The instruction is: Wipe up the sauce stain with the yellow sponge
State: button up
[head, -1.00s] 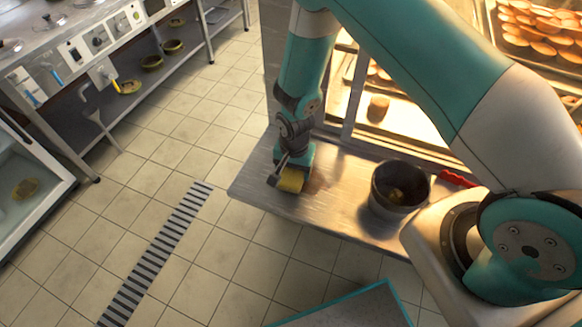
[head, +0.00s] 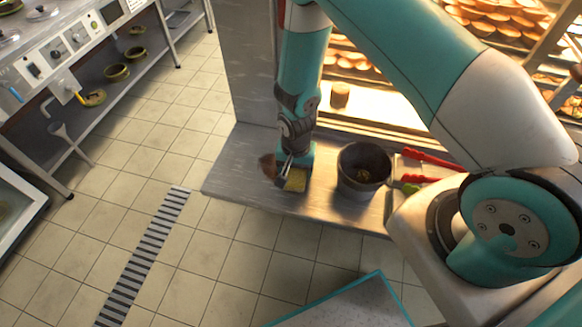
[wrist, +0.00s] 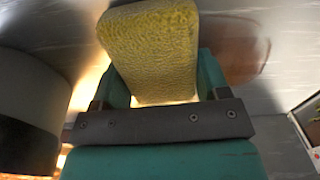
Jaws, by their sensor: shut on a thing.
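The yellow sponge (head: 296,180) is held in my gripper (head: 293,168) over the steel counter (head: 232,170), low down. I cannot tell whether it touches the surface. In the wrist view the sponge (wrist: 152,45) sticks out between the two teal fingers of my gripper (wrist: 155,88). The sauce stain (head: 267,165) is a reddish-brown patch on the counter, just left of the sponge and partly hidden by my gripper. In the wrist view the stain (wrist: 243,60) lies right of the sponge.
A dark bucket (head: 347,185) with something yellowish inside stands close right of my gripper. Red-handled (head: 430,160) and green-handled (head: 411,188) tools lie beyond it. A lit cabinet of baked goods (head: 470,20) rises behind. The counter's left end is clear.

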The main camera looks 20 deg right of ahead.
jog(key=shift+s+d, duration=0.3)
jog(key=shift+d, duration=0.05)
jog(key=r, duration=0.1)
jog(key=r+p, duration=0.1)
jog(key=shift+s+d+r+p, duration=0.25)
jog(key=shift+d+r+p, duration=0.1)
jog(key=shift+d+r, duration=0.05)
jog(key=shift+r+p, duration=2.15)
jog(key=shift+r, duration=0.6)
